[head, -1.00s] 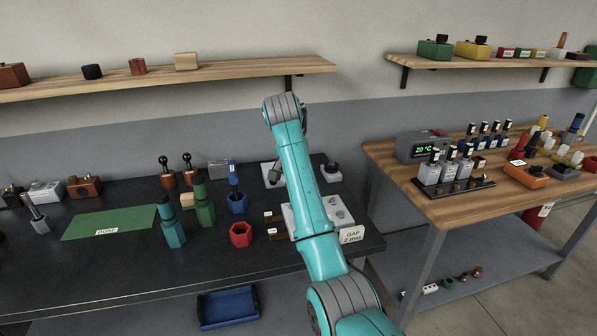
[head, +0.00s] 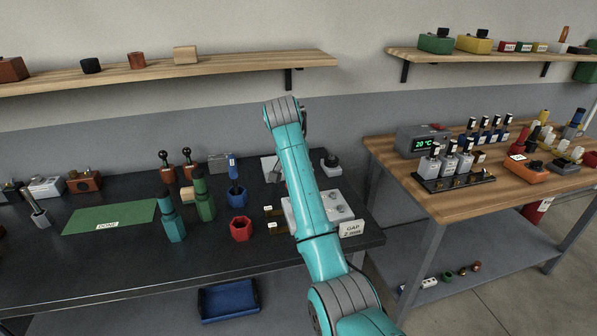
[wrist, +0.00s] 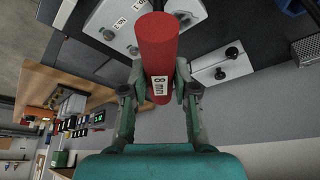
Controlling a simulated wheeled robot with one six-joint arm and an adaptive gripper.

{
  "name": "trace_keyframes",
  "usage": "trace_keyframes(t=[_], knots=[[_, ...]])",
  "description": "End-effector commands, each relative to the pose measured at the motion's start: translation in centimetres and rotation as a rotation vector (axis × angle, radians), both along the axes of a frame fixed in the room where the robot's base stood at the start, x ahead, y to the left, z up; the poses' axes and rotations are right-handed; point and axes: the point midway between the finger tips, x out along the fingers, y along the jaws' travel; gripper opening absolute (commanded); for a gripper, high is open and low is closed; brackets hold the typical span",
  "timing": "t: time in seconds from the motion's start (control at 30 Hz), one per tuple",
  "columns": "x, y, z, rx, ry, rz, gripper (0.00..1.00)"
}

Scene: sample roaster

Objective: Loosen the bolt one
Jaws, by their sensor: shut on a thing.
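My gripper (wrist: 160,82) is shut on a red cylindrical handle (wrist: 156,50) marked "8 mm" in the wrist view. In the head view the plate (head: 350,216) is partly behind my arm, which also hides my gripper and the red tool.
A "GAP 2 mm" card (head: 351,229) stands at the plate's front. A red hexagonal holder (head: 241,229) and a blue holder (head: 237,197) are to the left. A green mat (head: 110,217) lies farther left. A wooden table (head: 440,205) with a temperature unit (head: 423,143) stands right.

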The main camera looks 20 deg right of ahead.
Motion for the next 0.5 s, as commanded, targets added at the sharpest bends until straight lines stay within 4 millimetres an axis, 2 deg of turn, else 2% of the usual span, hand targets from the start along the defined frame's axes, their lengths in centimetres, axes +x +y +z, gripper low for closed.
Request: trace_keyframes(t=[0.5], knots=[[0.01, -0.01, -0.50, 0.000, -0.001, 0.000, 0.00]])
